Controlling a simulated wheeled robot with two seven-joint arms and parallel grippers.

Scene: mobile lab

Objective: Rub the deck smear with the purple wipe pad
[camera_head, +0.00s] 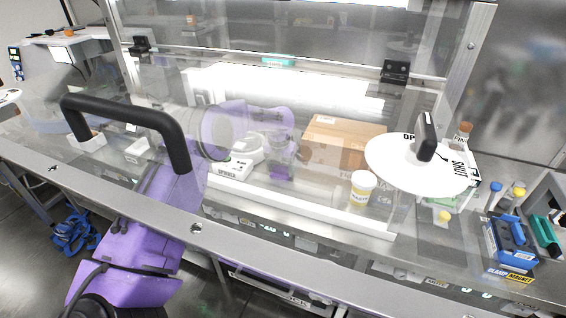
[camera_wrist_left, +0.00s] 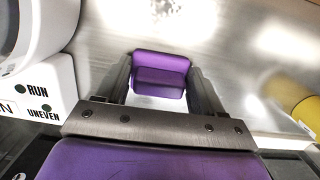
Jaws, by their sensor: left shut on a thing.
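My left arm reaches in behind the clear hood panel, and my left gripper (camera_head: 281,172) is low over the deck, seen blurred through the panel. In the left wrist view my left gripper (camera_wrist_left: 160,88) is shut on the purple wipe pad (camera_wrist_left: 160,68), which sits between the two fingertips. Below the pad is the shiny metal deck (camera_wrist_left: 235,75). A speckled pale patch lies ahead of the pad at the top of the wrist view; I cannot tell whether it is the smear or a reflection. My right gripper is not in view.
A white spinner device (camera_head: 238,164) stands left of the gripper; its RUN and UNEVEN lights show in the wrist view. A yellow-labelled jar (camera_head: 362,188) is to the right. A cardboard box (camera_head: 340,145) stands behind. The clear panel has a black handle (camera_head: 130,115).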

